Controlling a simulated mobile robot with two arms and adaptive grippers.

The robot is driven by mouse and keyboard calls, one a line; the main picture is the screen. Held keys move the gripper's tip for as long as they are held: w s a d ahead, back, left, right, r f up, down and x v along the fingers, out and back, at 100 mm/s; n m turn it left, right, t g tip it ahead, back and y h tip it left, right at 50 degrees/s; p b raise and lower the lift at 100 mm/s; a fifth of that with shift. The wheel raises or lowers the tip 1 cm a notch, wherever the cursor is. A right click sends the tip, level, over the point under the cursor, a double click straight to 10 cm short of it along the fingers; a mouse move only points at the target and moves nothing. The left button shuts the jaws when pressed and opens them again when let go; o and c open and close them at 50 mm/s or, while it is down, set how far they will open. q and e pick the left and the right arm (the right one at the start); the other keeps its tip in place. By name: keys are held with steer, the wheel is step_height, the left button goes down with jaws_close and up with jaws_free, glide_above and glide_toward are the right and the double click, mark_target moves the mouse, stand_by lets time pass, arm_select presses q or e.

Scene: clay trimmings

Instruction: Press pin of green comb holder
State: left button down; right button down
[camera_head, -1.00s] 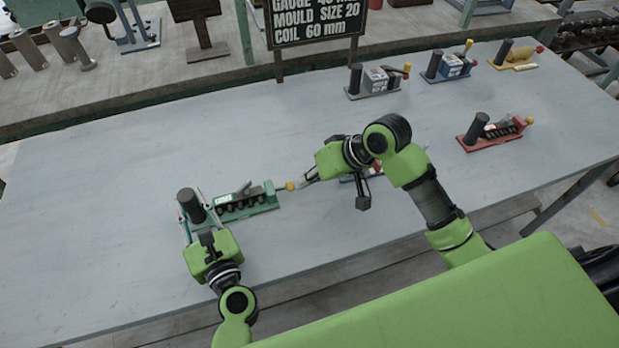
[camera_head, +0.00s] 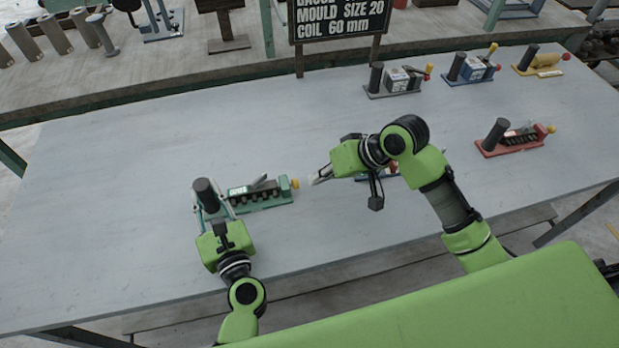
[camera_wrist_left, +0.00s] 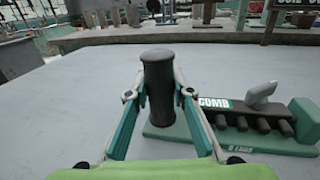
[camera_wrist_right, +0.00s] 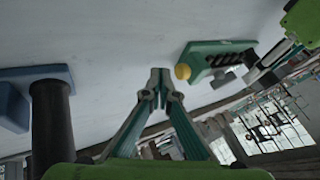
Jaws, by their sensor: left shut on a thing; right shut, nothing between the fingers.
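The green comb holder (camera_head: 262,199) lies on the table at the left, with a black post (camera_head: 205,192) at its left end. Its label reads COMB in the left wrist view (camera_wrist_left: 262,136). The yellow pin knob (camera_head: 296,183) sits close against the block at its right end; it also shows in the right wrist view (camera_wrist_right: 183,71). My left gripper (camera_head: 211,203) is shut on the black post, one finger each side (camera_wrist_left: 160,94). My right gripper (camera_head: 315,181) is shut and empty, its tips (camera_wrist_right: 160,76) just right of the knob with a small gap.
A blue-based holder (camera_head: 365,176) is partly hidden behind my right arm. A red holder (camera_head: 515,147) stands at the right; grey (camera_head: 395,90), blue (camera_head: 470,78) and yellow (camera_head: 540,70) ones stand at the back right. A sign (camera_head: 340,18) is behind the table.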

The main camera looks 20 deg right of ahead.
arm_select(q)
steer(key=shift+s+f, duration=0.1)
steer(key=shift+f, duration=0.2)
arm_select(e)
steer(key=shift+s+d+r, duration=0.1)
steer(key=shift+d+r, duration=0.05)
steer(key=shift+d, duration=1)
steer(key=v, duration=0.9)
steer(key=shift+r, duration=0.2)
steer(key=shift+s, duration=0.1)
arm_select(q)
steer(key=c, duration=2)
jaws_free()
steer(key=shift+c, duration=0.2)
steer(key=o, duration=0.3)
steer(key=shift+o, duration=0.2)
steer(key=shift+r, duration=0.1)
steer(key=shift+r, duration=0.1)
